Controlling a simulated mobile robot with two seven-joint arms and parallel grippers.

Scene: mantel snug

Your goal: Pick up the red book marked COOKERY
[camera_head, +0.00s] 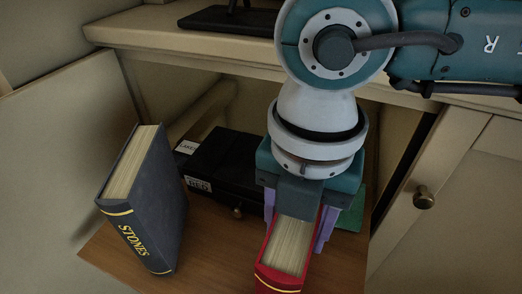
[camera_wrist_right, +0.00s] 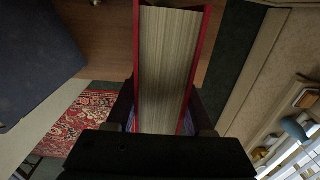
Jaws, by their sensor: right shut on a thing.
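A red book (camera_head: 289,246) with cream page edges stands upright at the front of the wooden shelf in the camera_head view. Its front end is cut by the bottom picture edge, and I cannot read a title on it. My right gripper (camera_head: 297,226) comes down from above with its purple fingers on either side of the covers, shut on the book. In the right wrist view the red book (camera_wrist_right: 168,60) fills the middle, between the fingers of the gripper (camera_wrist_right: 165,122). My left gripper is not in view.
A dark blue book marked STONES (camera_head: 148,205) stands left of the red book, with a gap between. Behind are a black box (camera_head: 222,160) with white labels and a green item (camera_head: 352,213). The cabinet's top ledge (camera_head: 150,35) and a right door with a knob (camera_head: 424,197) bound the space.

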